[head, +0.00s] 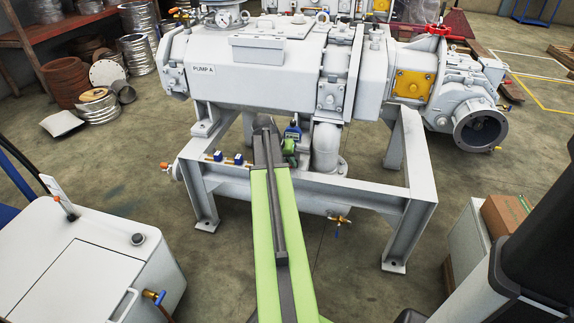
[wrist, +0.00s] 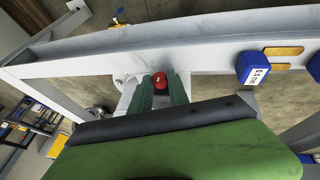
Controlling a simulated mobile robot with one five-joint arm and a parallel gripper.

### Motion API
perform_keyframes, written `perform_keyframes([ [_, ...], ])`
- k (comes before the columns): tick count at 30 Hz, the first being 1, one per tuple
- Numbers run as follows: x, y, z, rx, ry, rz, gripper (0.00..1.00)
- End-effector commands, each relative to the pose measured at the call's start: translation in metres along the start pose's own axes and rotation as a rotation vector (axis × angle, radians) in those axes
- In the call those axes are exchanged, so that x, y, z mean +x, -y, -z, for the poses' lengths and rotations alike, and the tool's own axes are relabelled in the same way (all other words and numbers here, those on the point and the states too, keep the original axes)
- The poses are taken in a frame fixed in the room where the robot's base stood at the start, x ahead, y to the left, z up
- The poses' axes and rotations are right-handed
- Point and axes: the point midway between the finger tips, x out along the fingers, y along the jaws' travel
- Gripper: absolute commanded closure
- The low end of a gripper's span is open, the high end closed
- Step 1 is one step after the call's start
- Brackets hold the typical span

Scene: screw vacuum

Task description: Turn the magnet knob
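In the wrist view a small red knob (wrist: 160,80) sits in front of a pale round part, between the tips of my gripper (wrist: 165,86). Its two green fingers stand on either side of the knob. Whether they press on it cannot be told. I cannot tell for sure that this is the magnet knob. In the head view my green arm reaches forward to the pump's grey frame (head: 300,190).
The large grey pump (head: 265,75) stands above the frame. A white cabinet (head: 85,262) stands front left. A pipe elbow (head: 327,145) is right of my arm's end.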

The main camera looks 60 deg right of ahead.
Motion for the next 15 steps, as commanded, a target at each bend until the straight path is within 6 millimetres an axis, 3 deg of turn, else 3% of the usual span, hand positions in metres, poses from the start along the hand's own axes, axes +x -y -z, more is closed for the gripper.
perform_keyframes([
  [4,0.0,-0.0002,0.0,0.0,0.0,-0.001,1.0],
  [8,0.0,-0.0001,0.0,0.0,0.0,-0.001,1.0],
  [9,-0.0046,0.0028,-0.009,-0.002,-0.001,0.0,1.0],
  [15,-0.0001,-0.0023,-0.0007,0.011,0.001,0.02,1.0],
])
